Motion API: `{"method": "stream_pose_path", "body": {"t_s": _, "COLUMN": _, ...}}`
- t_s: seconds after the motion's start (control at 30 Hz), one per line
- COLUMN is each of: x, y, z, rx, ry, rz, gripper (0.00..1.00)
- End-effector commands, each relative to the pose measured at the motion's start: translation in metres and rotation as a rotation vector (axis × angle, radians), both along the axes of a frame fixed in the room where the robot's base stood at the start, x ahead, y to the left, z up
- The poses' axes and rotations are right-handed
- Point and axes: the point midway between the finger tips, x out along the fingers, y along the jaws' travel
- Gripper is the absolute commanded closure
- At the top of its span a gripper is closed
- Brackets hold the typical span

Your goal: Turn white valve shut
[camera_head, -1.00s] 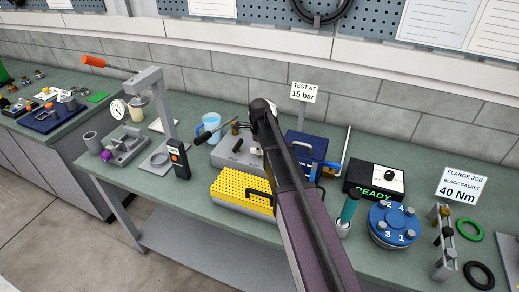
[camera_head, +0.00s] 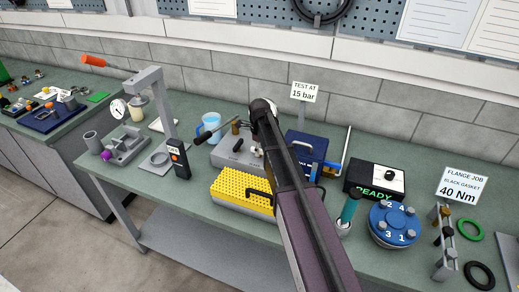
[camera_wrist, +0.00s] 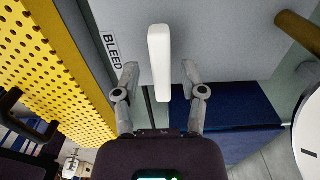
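The white valve handle (camera_wrist: 159,62) is a flat white bar in the wrist view, on a grey block (camera_wrist: 215,40) beside a BLEED label. My gripper (camera_wrist: 160,72) is open, with one finger on each side of the handle. Gaps show between the handle and both fingers. In the head view the grey block (camera_head: 228,155) stands behind the yellow perforated cover, and my arm hides most of the gripper and handle. I cannot tell the height of the fingertips relative to the handle.
The yellow perforated cover (camera_head: 238,190) with a black handle lies in front of the block. A dark blue box (camera_head: 307,146) stands to the right, a blue jug (camera_head: 209,123) to the left. A READY box (camera_head: 374,181) and blue flange (camera_head: 394,222) are further right.

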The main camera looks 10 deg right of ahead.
Motion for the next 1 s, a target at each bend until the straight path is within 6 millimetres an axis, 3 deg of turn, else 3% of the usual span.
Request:
{"method": "stream_pose_path", "body": {"t_s": 0.57, "x": 0.0018, "y": -0.0005, "z": 0.0005, "rx": 0.000, "ry": -0.004, "rz": 0.042, "gripper": 0.43}}
{"method": "stream_pose_path", "body": {"t_s": 1.0, "x": 0.0019, "y": -0.0007, "z": 0.0006, "rx": 0.000, "ry": -0.004, "rz": 0.282, "gripper": 0.43}}
